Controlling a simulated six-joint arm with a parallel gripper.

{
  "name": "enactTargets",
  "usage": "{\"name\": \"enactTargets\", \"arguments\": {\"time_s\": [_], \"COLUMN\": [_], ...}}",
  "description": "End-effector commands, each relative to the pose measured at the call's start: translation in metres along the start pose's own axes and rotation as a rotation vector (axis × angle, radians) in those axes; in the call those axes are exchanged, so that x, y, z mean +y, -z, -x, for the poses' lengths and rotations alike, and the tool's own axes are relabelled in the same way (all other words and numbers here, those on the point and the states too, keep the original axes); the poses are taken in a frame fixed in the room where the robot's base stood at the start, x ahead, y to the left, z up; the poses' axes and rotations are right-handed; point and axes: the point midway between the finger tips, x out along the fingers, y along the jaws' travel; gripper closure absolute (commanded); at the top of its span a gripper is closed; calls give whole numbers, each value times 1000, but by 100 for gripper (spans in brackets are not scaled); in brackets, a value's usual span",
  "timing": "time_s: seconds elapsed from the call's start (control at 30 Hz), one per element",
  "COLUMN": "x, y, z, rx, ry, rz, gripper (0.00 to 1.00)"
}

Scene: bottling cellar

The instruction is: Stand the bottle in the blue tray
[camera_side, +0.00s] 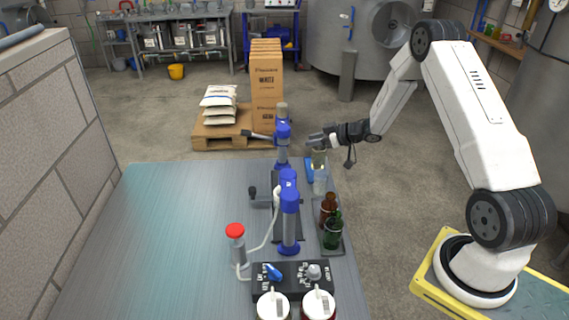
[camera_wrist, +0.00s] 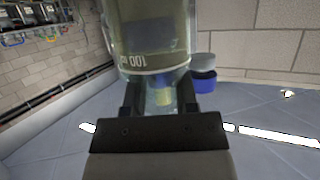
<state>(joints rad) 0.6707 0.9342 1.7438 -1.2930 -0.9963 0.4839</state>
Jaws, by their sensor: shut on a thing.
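My gripper (camera_side: 326,140) is shut on a clear bottle (camera_side: 319,158) with pale yellowish contents, above the far right end of the bench. In the wrist view my gripper (camera_wrist: 159,97) has its two fingers on either side of the narrow part of the bottle (camera_wrist: 152,40), whose wide body carries a printed "100" mark. In the side view the bottle looks about upright. The blue tray (camera_side: 310,172) lies below and just left of it, partly hidden. I cannot tell whether the bottle touches the tray.
A clear vessel (camera_side: 320,186) shows just below the held bottle. A grey tray (camera_side: 331,245) holds a brown bottle (camera_side: 327,210) and a green bottle (camera_side: 333,232). Blue-and-grey bench devices (camera_side: 290,220) stand left of it. The bench's left side (camera_side: 170,230) is clear.

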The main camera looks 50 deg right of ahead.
Motion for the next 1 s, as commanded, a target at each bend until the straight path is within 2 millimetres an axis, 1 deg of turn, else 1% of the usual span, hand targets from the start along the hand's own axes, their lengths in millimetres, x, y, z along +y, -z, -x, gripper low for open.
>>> {"name": "enactTargets", "arguments": {"time_s": [0.13, 0.33, 0.43, 0.93, 0.97, 1.0], "x": [0, 0, 0, 0, 0, 0], "y": [-6, -24, -30, -35, -35, -35], "z": [-3, -10, -12, -14, -14, -14], "rx": [1, 1, 2, 1, 0, 0], "ry": [0, 0, 0, 0, 0, 0], "rz": [-1, -2, 1, 0, 0, 0], "gripper": [100, 100, 100, 100, 54, 41]}}
